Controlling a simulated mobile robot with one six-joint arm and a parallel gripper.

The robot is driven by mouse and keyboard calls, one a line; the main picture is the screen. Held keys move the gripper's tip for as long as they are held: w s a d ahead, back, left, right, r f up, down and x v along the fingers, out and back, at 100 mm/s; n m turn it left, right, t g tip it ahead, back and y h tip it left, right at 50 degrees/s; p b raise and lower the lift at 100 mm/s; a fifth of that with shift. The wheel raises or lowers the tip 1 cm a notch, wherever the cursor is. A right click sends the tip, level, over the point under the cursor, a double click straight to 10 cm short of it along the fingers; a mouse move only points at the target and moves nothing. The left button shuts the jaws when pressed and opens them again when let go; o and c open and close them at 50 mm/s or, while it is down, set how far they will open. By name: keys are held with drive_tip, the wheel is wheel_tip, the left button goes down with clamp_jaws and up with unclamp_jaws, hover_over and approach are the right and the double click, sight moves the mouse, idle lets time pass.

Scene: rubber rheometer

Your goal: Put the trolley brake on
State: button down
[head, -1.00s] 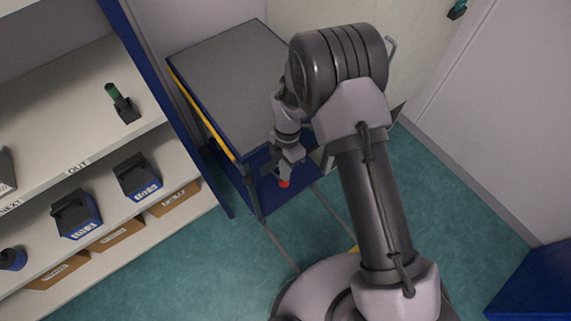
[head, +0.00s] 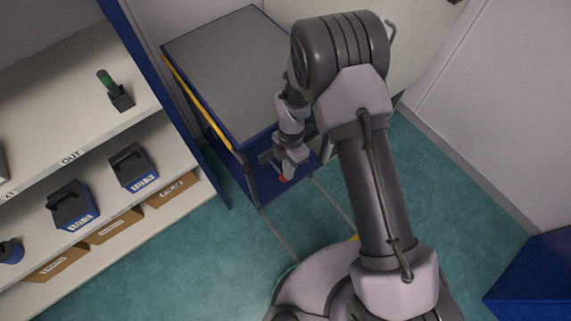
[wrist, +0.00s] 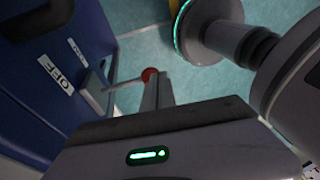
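The trolley (head: 225,75) has a grey top with blue edges and a yellow strip, and stands beside the shelves in the head view. A lever with a red knob (wrist: 149,74) sticks out by the trolley's blue side panel in the wrist view. The knob also shows small in the head view (head: 284,179). A white OFF label (wrist: 55,75) is on the panel; a second label beside it is partly hidden. My gripper (wrist: 158,90) has its fingertips at the knob, touching or nearly so. Whether the fingers are closed around it is unclear.
Shelves (head: 75,130) with dark bins, brown boxes and a green-topped item stand to the left. A blue box (head: 535,275) is at the lower right. A pale wall closes the right side. Teal floor (head: 190,260) is clear in front of the trolley.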

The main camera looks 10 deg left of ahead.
wheel_tip(320, 180, down, 6)
drive_tip(key=d+b, duration=0.1)
drive_tip(key=b, duration=0.2)
drive_tip(key=shift+s, duration=0.45)
drive_tip(key=shift+f, duration=0.2)
drive_tip(key=shift+r, duration=0.1)
